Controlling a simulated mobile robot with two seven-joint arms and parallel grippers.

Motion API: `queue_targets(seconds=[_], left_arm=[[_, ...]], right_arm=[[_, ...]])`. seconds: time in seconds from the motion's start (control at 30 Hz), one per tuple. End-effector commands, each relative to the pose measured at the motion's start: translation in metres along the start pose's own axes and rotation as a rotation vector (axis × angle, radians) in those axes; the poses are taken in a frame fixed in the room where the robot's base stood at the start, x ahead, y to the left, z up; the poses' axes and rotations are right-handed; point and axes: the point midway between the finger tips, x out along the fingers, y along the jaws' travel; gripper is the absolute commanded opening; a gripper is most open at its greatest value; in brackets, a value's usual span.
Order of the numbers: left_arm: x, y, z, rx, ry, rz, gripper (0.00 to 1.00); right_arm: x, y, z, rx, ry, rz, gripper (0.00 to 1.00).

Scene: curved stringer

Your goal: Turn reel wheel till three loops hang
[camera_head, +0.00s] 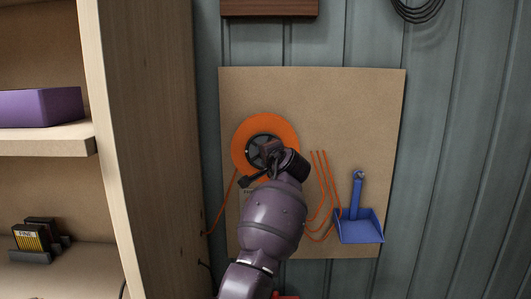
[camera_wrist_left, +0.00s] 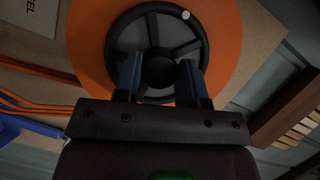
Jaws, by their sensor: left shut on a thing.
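The orange reel (camera_head: 240,135) is on a brown board, with a dark spoked wheel (camera_head: 262,139) at its centre. In the left wrist view the reel (camera_wrist_left: 225,40) fills the upper middle, and the wheel (camera_wrist_left: 119,30) has a small pale dot on its rim. My left gripper (camera_head: 262,166) is at the wheel; in the wrist view its fingers (camera_wrist_left: 160,70) stand either side of the round hub (camera_wrist_left: 159,72), shut on it. Orange cord (camera_head: 323,185) hangs in strands right of the reel; my arm partly hides them, so I cannot tell how many loops. My right gripper is not in view.
A blue dustpan (camera_head: 361,229) hangs at the board's (camera_head: 375,110) lower right, close to the cord. A wooden shelf unit (camera_head: 145,130) stands close on the left, holding a purple box (camera_head: 40,107). A dark coil (camera_head: 418,10) hangs at the upper right.

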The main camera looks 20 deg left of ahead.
Motion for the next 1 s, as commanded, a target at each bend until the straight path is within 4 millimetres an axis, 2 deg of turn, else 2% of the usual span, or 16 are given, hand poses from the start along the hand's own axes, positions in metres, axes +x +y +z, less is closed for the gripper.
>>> queue_targets(seconds=[0.4,0.93,0.97,1.0], left_arm=[[0.000,0.001,0.001,-0.168,-0.002,0.074,0.14],[0.000,0.002,0.001,-0.191,-0.002,0.083,0.14],[0.000,0.002,0.001,-0.191,-0.002,0.083,0.39],[0.000,0.002,0.001,-0.191,-0.001,0.083,0.45]], right_arm=[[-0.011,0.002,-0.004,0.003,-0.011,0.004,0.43],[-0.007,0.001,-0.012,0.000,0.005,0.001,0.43],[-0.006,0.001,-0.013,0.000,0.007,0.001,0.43],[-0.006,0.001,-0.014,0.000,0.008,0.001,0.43]])
